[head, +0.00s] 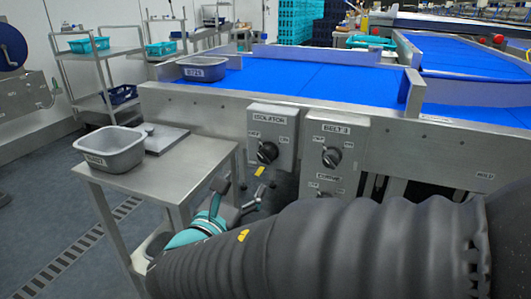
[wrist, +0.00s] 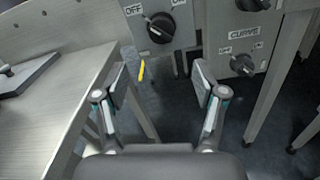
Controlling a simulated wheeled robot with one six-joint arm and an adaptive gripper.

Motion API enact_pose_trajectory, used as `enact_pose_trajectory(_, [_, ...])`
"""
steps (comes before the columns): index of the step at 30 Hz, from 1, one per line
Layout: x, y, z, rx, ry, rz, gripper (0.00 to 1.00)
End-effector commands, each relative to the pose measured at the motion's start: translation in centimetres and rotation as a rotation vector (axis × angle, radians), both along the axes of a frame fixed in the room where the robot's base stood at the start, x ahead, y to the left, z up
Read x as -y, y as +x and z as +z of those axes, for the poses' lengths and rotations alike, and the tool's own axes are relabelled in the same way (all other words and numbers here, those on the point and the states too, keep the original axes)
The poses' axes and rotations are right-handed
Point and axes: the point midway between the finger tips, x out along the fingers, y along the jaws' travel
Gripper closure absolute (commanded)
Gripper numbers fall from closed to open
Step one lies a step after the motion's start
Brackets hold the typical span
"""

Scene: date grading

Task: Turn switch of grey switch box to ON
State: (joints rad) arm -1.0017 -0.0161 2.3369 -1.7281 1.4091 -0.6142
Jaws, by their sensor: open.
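A grey switch box (head: 285,131) labelled ISOLATOR is fixed to the front of the conveyor, with OFF at left and ON at right. Its black knob (head: 267,152) shows a pale mark toward OFF; the wrist view also shows the knob (wrist: 160,28) with its mark toward OFF. Another grey box (head: 349,135) labelled BELT 3 is to its right, above a box labelled CURVE (wrist: 262,38). My gripper (wrist: 159,80) is open and empty, its fingers apart, below the isolator knob in the wrist view and not touching it.
A steel table (head: 185,160) with a grey tub (head: 112,160) and a flat plate stands left of my gripper. A yellow tag (wrist: 141,70) shows below the isolator box. Steel legs (wrist: 268,90) stand at right. The blue belt (head: 310,80) lies above the boxes.

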Motion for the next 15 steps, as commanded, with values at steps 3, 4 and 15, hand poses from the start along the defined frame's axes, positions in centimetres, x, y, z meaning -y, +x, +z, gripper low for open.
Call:
enact_pose_trajectory(3, [0.7,1.4,0.0,-0.001,0.001,-0.007,0.30])
enact_pose_trajectory(4, [0.9,1.8,0.0,-0.001,0.000,-0.007,0.30])
enact_pose_trajectory(15, [3.1,7.6,0.0,-0.003,0.002,-0.008,0.30])
